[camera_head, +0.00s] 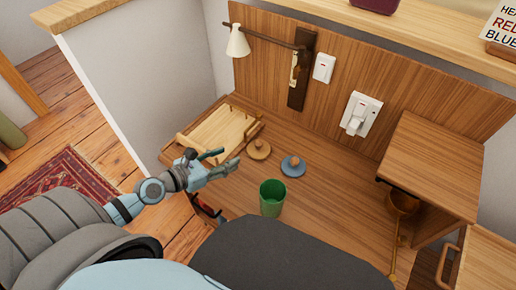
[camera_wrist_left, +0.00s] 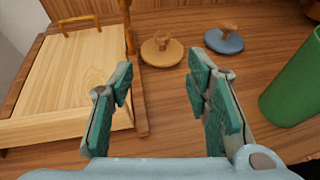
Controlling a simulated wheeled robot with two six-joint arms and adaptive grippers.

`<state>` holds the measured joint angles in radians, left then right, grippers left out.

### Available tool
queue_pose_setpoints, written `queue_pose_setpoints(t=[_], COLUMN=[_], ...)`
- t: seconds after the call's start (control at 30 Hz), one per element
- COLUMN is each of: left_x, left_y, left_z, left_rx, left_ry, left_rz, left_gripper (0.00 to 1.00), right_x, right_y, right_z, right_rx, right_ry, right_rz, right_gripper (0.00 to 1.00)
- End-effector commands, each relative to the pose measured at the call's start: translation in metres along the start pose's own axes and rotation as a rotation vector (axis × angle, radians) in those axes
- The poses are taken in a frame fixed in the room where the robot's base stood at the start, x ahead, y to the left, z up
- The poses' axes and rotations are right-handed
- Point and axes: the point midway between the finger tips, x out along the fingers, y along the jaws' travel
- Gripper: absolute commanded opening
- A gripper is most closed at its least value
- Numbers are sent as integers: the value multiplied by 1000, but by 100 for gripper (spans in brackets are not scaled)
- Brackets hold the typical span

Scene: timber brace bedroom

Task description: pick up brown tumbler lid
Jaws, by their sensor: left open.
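The brown tumbler lid (camera_head: 259,150) is a small round disc with a knob on top. It lies flat on the wooden desk (camera_head: 325,215), between a wooden tray and a blue lid. It also shows in the left wrist view (camera_wrist_left: 162,51), beyond the fingertips and between them. My left gripper (camera_head: 230,160) is open and empty, just to the left of and nearer than the brown lid. It also shows in the left wrist view (camera_wrist_left: 160,85) with its green finger pads wide apart. My right gripper is not in view.
A blue lid (camera_head: 293,167) lies right of the brown one. A green tumbler (camera_head: 272,199) stands nearer. A wooden tray (camera_head: 222,132) with handles is close on the left. A wall lamp (camera_head: 238,42) hangs above. A wooden shelf unit (camera_head: 432,165) stands at the right.

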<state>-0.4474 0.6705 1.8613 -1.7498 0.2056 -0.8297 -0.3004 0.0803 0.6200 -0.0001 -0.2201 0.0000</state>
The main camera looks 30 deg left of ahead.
Motion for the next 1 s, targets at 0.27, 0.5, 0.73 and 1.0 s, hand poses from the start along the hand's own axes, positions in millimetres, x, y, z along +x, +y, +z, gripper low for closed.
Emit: queue_pose_setpoints(t=[0.27,0.5,0.73,1.0], left_x=[67,98,128,127], left_y=[0,-3,-3,-3], left_z=[1,4,5,6], left_rx=[-7,-8,-6,-5], left_ry=[-8,-9,-7,-7], left_rz=[2,1,1,1], left_gripper=[44,44,44,25], right_x=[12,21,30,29], right_y=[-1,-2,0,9], right_z=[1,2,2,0], right_rx=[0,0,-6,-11], right_ry=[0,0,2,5], right_rz=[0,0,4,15], right_gripper=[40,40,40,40])
